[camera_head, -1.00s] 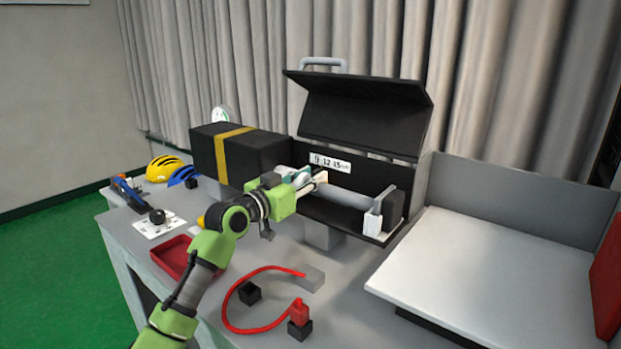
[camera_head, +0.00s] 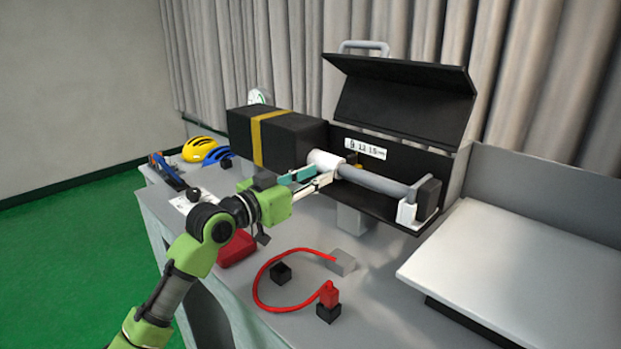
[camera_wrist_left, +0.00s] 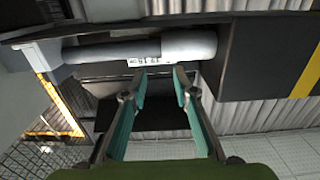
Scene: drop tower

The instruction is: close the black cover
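The black cover (camera_head: 405,97) stands raised, tilted back over the open black housing (camera_head: 385,206), in the head view. A grey cylinder (camera_head: 374,181) with a white end lies across the housing; it also shows in the left wrist view (camera_wrist_left: 110,54). My left gripper (camera_head: 326,176) is in front of the housing, near the cylinder's white end (camera_head: 325,161). In the left wrist view its two fingers (camera_wrist_left: 160,78) are apart with nothing between them, pointing at the housing below the cylinder. My right gripper is in neither view.
A black box with a yellow band (camera_head: 290,137) adjoins the housing on the left. A grey panel with a white top (camera_head: 500,262) stands at right.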

